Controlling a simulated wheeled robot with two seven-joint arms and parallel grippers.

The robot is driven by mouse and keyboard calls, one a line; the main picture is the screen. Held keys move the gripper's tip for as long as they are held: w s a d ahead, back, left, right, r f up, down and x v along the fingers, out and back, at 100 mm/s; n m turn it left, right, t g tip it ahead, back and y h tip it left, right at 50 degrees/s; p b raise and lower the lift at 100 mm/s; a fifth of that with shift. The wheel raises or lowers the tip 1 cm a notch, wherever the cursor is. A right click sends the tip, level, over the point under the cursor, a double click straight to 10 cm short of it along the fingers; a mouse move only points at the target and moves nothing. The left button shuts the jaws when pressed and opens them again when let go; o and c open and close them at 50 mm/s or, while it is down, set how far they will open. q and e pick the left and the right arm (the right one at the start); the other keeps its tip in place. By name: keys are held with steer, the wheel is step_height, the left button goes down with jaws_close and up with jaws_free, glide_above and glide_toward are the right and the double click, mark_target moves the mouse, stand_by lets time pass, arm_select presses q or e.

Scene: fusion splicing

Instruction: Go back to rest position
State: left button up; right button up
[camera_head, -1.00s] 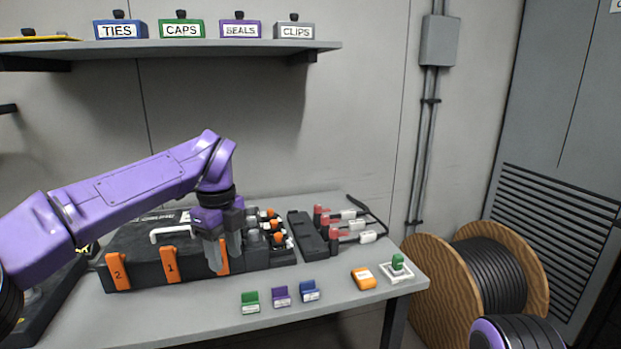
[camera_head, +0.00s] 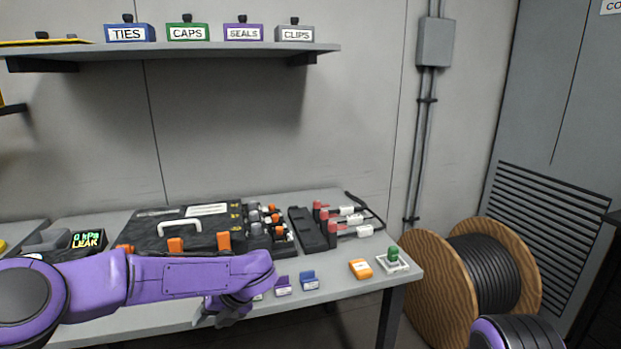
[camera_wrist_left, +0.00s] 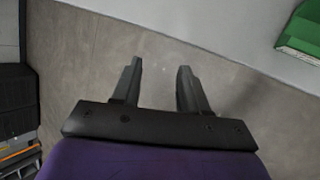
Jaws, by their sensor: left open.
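My left gripper (camera_head: 222,318) is low at the front edge of the grey workbench, below and left of the small purple block. In the left wrist view its two dark fingers (camera_wrist_left: 160,80) stand apart with nothing between them, over bare floor. My purple left forearm lies across the front of the bench and hides part of the black case (camera_head: 150,225) and most of the green block. My right gripper is not in view; only a dark and purple piece of my right arm shows at the lower right.
On the bench (camera_head: 335,285) are a purple block (camera_head: 283,286), a blue block (camera_head: 309,281), an orange block (camera_head: 360,269) and a green-topped piece on a white plate (camera_head: 393,258). A cable reel (camera_head: 440,280) stands right of the bench.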

arm_select(q)
steer(key=s+a+f+m+t+p, duration=0.1)
steer(key=s+a+f+m+t, duration=0.2)
steer(key=s+f+m, duration=0.65)
steer(key=s+a+f+m+t, duration=0.2)
steer(key=s+f+m, duration=0.4)
steer(key=f+m, duration=0.6)
steer(key=s+a+f+m+g+h, duration=0.1)
steer(key=s+f+m+h, duration=0.1)
steer(key=s+m, duration=0.4)
steer(key=s+a+f+m+g+h, duration=0.2)
steer(key=s+m, duration=0.4)
steer(key=s, duration=0.9)
